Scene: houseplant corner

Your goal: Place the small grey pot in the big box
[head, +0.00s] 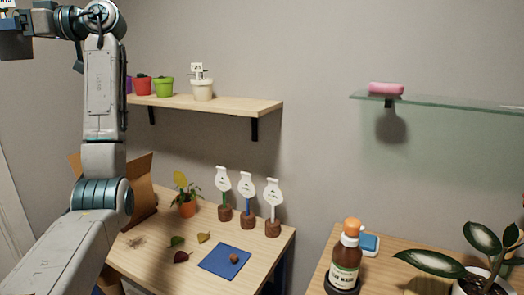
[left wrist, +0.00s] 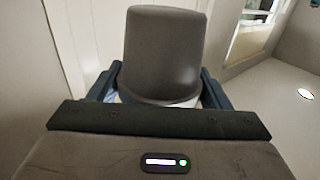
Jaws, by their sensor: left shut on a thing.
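The small grey pot (left wrist: 166,50) fills the upper middle of the left wrist view, with its rim toward the gripper. My left gripper (left wrist: 160,88) is shut on it, with one dark blue finger on each side of the rim. In the head view my left arm rises to the upper left corner, where the wrist (head: 18,40) is cut by the edge; the pot is not clear there. A brown cardboard box (head: 143,190) with raised flaps stands on the left of the wooden table, largely hidden behind my left arm. Its inside cannot be seen. My right gripper is not in view.
The table (head: 145,262) holds a potted plant (head: 187,208), leaves, plant labels on brown bases (head: 247,217) and a blue mat (head: 222,264). A wall shelf (head: 240,104) with small pots is above. A brown bottle (head: 346,258) stands at right, below a glass shelf (head: 450,103).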

